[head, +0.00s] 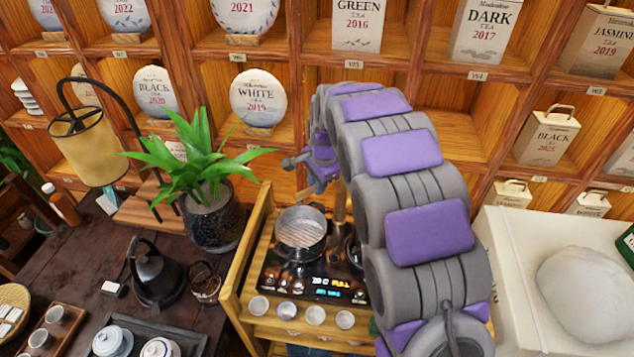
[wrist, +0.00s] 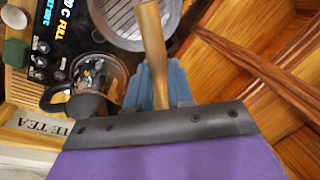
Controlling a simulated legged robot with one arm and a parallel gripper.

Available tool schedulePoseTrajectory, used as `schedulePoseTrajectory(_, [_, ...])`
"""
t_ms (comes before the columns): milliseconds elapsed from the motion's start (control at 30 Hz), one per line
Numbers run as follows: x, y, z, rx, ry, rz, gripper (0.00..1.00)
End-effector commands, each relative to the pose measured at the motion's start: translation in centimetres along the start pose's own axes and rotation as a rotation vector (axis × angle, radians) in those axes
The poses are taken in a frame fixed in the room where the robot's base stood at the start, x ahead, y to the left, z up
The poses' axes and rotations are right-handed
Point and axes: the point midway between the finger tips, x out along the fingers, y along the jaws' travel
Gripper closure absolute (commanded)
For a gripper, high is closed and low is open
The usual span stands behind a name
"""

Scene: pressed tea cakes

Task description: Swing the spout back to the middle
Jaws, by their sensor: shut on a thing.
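The spout (wrist: 152,45) is a brass-coloured tube in the wrist view. It runs up between the blue fingers of my gripper (wrist: 158,88), and its far end lies over the metal pot (wrist: 125,20). My gripper is shut on the spout. A short brass-coloured length of the spout (head: 340,203) shows there, right of the metal pot (head: 302,232). The glass kettle (wrist: 98,80) is left of my fingers in the wrist view.
A lit control panel (head: 315,288) is in front of the pot, with several small cups (head: 287,307) along the stand's front. A potted plant (head: 208,215) stands to the left. Wooden shelves with tea boxes rise behind. A white box (head: 505,290) stands to the right.

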Motion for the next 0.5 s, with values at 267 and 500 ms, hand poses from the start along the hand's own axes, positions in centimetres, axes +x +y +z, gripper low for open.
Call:
schedulePoseTrajectory(267, [-0.4, 0.7, -0.1, -0.083, -0.016, -0.001, 1.0])
schedulePoseTrajectory(500, [-0.8, 2.2, -0.5, -0.258, -0.05, -0.004, 1.0])
